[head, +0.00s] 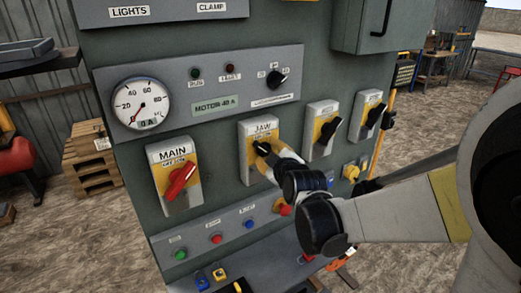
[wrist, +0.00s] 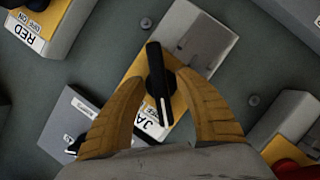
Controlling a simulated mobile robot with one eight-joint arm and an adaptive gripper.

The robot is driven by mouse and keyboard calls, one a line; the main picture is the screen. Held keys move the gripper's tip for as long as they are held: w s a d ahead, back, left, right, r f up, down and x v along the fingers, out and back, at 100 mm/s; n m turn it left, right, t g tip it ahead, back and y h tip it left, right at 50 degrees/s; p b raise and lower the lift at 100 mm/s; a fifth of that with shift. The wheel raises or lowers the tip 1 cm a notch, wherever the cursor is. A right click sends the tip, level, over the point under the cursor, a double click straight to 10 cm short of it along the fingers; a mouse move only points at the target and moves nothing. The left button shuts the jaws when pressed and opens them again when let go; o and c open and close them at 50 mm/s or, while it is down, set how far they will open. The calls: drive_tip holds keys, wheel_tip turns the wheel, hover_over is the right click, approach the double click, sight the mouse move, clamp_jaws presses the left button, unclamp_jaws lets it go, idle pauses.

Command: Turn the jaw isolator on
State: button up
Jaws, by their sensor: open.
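The jaw isolator (head: 250,165) is a grey and yellow box marked JAW on the green panel. Its black handle (wrist: 157,70) has a white line near the label end and lies at a slant to the box's long side in the wrist view. My gripper (head: 270,153) is at the front of this isolator; its fingers hide part of the handle in the head view. In the wrist view its two tan fingers (wrist: 161,78) are apart, one on each side of the handle. I cannot tell whether either finger touches it.
The main isolator (head: 164,158) with a red handle is to the left. Two more isolators with black handles (head: 328,129) (head: 375,114) are to the right. A row of push buttons (head: 215,239) runs below. A gauge (head: 141,104) and meter panel (head: 240,84) are above.

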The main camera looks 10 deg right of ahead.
clamp_jaws()
drive_tip(key=shift+m, duration=0.3)
drive_tip(key=m+g+y+p, duration=0.1)
drive_tip(key=m, duration=0.1)
drive_tip(key=shift+r+m+y, duration=0.1)
drive_tip(key=shift+m+y, duration=0.2)
drive_tip(key=m+y, duration=0.2)
drive_tip(key=m, duration=0.1)
drive_tip(key=shift+d+g, duration=0.1)
drive_tip(key=shift+g, duration=0.3)
drive_tip(key=m+y+b, duration=0.1)
drive_tip(key=m+y, duration=0.1)
drive_tip(key=m, duration=0.1)
drive_tip(key=shift+g, duration=0.4)
drive_tip(key=shift+m+y+b, duration=1)
drive_tip(key=shift+m+b, duration=0.05)
drive_tip(key=shift+m, duration=0.55)
